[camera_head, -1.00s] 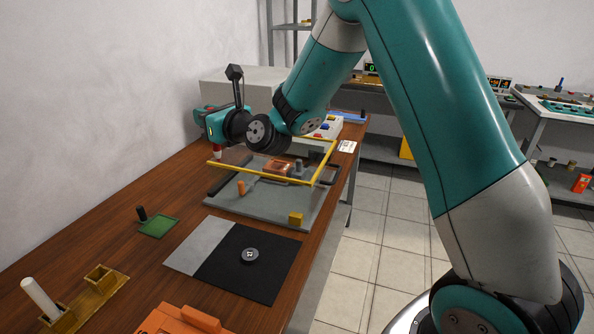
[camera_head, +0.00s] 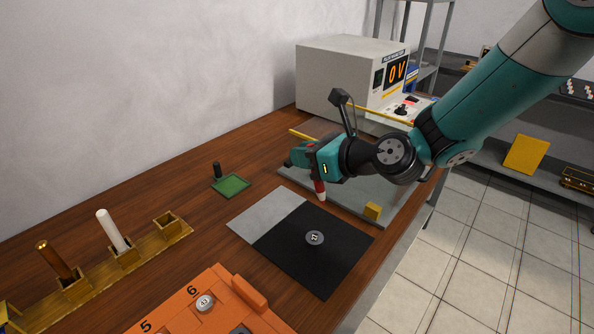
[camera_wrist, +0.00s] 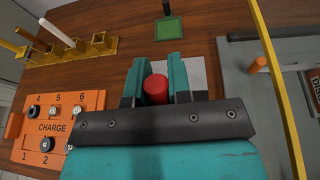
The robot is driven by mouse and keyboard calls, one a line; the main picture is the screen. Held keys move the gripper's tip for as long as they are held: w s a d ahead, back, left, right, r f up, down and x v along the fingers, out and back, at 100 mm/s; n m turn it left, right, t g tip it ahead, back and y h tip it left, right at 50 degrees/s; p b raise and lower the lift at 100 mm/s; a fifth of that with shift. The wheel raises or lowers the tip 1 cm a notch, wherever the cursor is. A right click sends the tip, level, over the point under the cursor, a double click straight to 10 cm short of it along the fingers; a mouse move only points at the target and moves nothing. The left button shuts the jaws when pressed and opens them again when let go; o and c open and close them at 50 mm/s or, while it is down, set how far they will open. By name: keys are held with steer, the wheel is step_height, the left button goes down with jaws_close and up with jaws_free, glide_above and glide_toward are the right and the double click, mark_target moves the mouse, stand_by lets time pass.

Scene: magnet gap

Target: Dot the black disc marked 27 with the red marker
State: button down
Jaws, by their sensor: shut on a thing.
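My gripper (camera_head: 316,172) is shut on the red marker (camera_head: 320,189), which points down with its pale tip end below the jaws. In the wrist view the marker's red end (camera_wrist: 155,88) shows between the two teal fingers. A dark disc (camera_head: 314,237) with a small white label lies flat on the black half of a two-tone mat (camera_head: 325,268). The label's number is too small to read surely. The marker is above and behind the disc, near the mat's far edge, and apart from it. My gripper hides the disc in the wrist view.
An orange charge rack (camera_head: 225,305) with numbered places holds discs in front. A wooden holder (camera_head: 145,248) carries a white and a brown marker and has an empty socket. A green pad (camera_head: 231,186) lies left. A grey plate with a yellow block (camera_head: 372,210) and yellow rails is behind.

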step_height(320, 180, down, 7)
steer(key=s+a+g+b, duration=0.1)
steer(key=s+b, duration=0.1)
steer(key=b, duration=0.4)
steer(key=shift+a+n+b, duration=0.35)
steer(key=shift+a+n, duration=0.05)
steer(key=shift+s+f, duration=0.1)
steer(key=shift+f, duration=0.65)
stand_by(2.3)
steer(key=shift+r, duration=0.1)
step_height(320, 180, up, 7)
steer(key=p, duration=0.8)
stand_by(0.9)
